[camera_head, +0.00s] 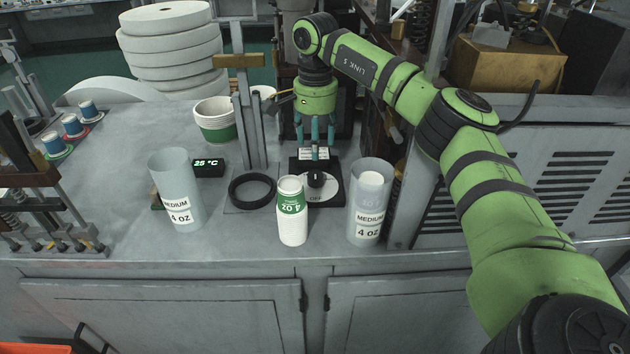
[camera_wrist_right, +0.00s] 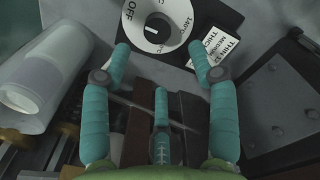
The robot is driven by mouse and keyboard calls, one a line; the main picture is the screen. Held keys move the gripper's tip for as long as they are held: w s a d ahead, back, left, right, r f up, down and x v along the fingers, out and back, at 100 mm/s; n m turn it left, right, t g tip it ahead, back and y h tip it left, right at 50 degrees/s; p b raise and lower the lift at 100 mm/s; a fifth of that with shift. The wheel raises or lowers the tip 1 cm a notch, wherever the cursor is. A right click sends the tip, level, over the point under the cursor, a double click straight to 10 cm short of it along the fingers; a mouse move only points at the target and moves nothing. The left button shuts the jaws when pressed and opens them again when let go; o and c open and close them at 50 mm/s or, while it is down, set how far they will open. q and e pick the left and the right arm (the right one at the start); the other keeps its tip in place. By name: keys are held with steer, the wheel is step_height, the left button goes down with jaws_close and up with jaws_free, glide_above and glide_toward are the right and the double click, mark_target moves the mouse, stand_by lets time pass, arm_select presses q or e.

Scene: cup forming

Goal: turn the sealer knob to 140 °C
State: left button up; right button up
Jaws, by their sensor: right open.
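The sealer knob (camera_head: 316,179) is a black knob on a white round dial (camera_head: 330,191), set in a black base; OFF reads on the dial's near side in the head view. In the right wrist view the knob (camera_wrist_right: 160,24) shows beyond the fingertips, with OFF at its left and 140 °C at its right. A white mark on the knob lies on the OFF side. The green display (camera_head: 207,163) reads 25 °C. My right gripper (camera_head: 315,150) is open and empty, pointing down just above and behind the knob; it also shows in the wrist view (camera_wrist_right: 162,55). My left gripper is out of view.
A label plate (camera_wrist_right: 222,47) lies beside the dial. A paper-cup stack (camera_head: 292,222) stands in front of it. Clear tubes stand at the left (camera_head: 175,190) and right (camera_head: 366,190). A black ring (camera_head: 252,190) and metal post (camera_head: 244,110) are left of the dial.

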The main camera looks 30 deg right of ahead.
mark_target(316, 175)
steer(key=shift+s+a+f+b, duration=0.3)
steer(key=shift+s+f+b, duration=0.1)
steer(key=shift+f, duration=0.25)
steer(key=f+p, duration=0.1)
steer(key=f, duration=0.1)
steer(key=f+p, duration=0.1)
steer(key=f, duration=0.2)
steer(key=shift+w+d+f, duration=0.15)
steer(key=shift+d+f, duration=0.05)
steer(key=shift+f, duration=0.9)
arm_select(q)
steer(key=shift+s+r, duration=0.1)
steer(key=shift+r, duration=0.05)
arm_select(e)
steer(key=c, duration=1.1)
